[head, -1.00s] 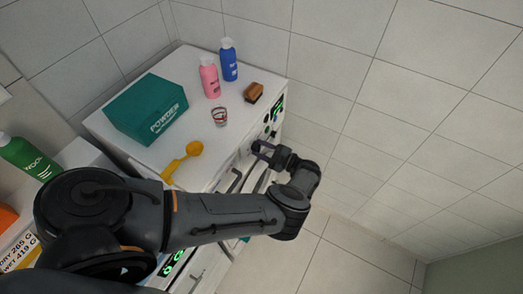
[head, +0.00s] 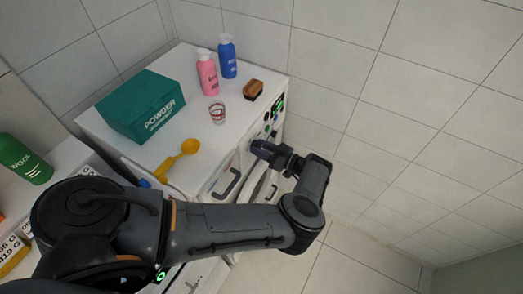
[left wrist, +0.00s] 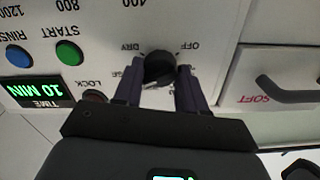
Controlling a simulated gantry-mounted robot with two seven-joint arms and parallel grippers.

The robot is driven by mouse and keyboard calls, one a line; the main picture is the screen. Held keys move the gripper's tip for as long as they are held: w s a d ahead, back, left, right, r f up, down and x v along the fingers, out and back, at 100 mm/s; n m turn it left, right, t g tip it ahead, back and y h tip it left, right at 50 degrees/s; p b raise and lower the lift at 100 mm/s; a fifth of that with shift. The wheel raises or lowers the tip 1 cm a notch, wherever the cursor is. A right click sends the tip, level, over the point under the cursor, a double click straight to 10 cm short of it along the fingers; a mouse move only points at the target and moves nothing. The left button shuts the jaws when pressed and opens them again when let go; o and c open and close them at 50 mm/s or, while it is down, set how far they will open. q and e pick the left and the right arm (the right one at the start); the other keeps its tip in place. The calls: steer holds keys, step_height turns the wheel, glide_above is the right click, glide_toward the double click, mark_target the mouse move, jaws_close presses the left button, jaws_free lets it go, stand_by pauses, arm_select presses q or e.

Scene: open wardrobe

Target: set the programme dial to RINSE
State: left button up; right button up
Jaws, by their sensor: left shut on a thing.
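The programme dial (left wrist: 160,68) is a round black knob on the white machine's front panel. In the left wrist view the panel appears upside down. OFF and DRY print beside the dial; other labels are partly hidden by the fingers, and I cannot read where the dial points. My left gripper (left wrist: 159,84) has its two purple fingers on either side of the dial, shut on it. In the head view this gripper (head: 259,147) is at the machine's front face, and the dial is hidden there. My right gripper is in neither view.
A drawer handle (left wrist: 288,90) is close by. A powder box (head: 142,105), yellow scoop (head: 178,158) and bottles stand on top.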

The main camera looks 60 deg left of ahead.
arm_select(q)
steer(key=shift+m+b, duration=0.3)
steer(key=shift+m, duration=0.3)
steer(key=o, duration=1.1)
steer(key=shift+c, duration=0.2)
steer(key=b+v, duration=0.4)
steer(key=v, duration=0.6)
steer(key=shift+w+d, duration=0.2)
steer(key=shift+d, duration=0.15)
